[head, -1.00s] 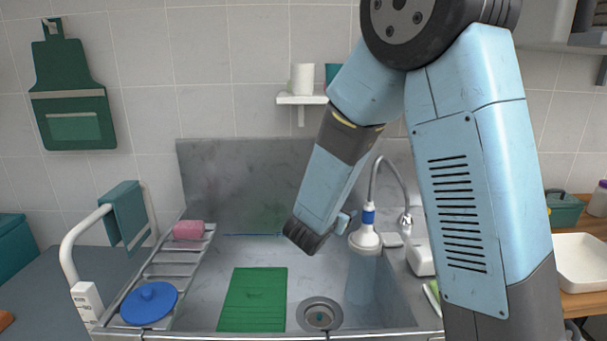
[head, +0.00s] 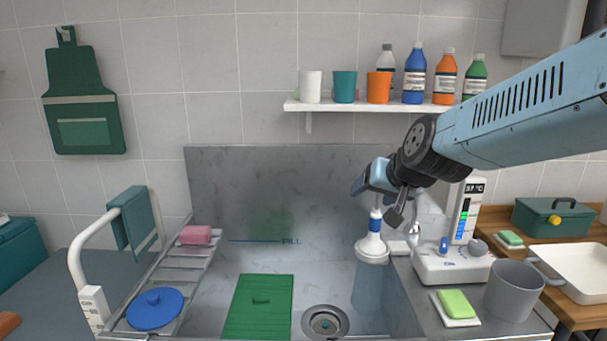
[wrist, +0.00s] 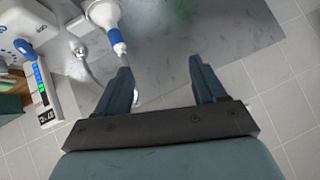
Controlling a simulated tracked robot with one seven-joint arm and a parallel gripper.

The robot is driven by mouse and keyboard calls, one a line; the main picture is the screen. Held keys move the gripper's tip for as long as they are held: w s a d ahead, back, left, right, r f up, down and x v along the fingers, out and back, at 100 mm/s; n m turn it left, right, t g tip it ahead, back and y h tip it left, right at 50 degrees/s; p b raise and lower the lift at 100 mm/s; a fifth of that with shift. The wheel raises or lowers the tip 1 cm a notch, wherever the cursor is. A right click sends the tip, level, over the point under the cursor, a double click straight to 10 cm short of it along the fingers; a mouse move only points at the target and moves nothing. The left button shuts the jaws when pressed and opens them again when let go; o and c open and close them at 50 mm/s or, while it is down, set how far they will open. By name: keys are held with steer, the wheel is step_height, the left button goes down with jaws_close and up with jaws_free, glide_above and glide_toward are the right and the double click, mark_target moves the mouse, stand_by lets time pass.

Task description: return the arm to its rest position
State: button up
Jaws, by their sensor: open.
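The shower head (wrist: 103,14) shows there beyond the left finger.
The steel sink (head: 240,185) holds a green mat (head: 258,305). A white dispenser with a display (head: 450,262), a grey cup (head: 513,290) and a green sponge (head: 456,303) stand at the right. A shelf (head: 335,106) with cups and bottles is above. A grab rail (head: 80,250) stands left.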

steer(key=s+d+g+h, duration=0.1)
steer(key=s+d, duration=0.3)
steer(key=s, duration=0.4)
steer(key=s+d+n+g+h, duration=0.1)
steer(key=s+d, duration=0.3)
steer(key=s, duration=0.4)
steer(key=shift+s+d+r+g+h, duration=0.15)
steer(key=shift+s+d+g+h, duration=0.2)
steer(key=shift+g, duration=0.55)
steer(key=shift+o, duration=0.4)
steer(key=shift+w, duration=0.1)
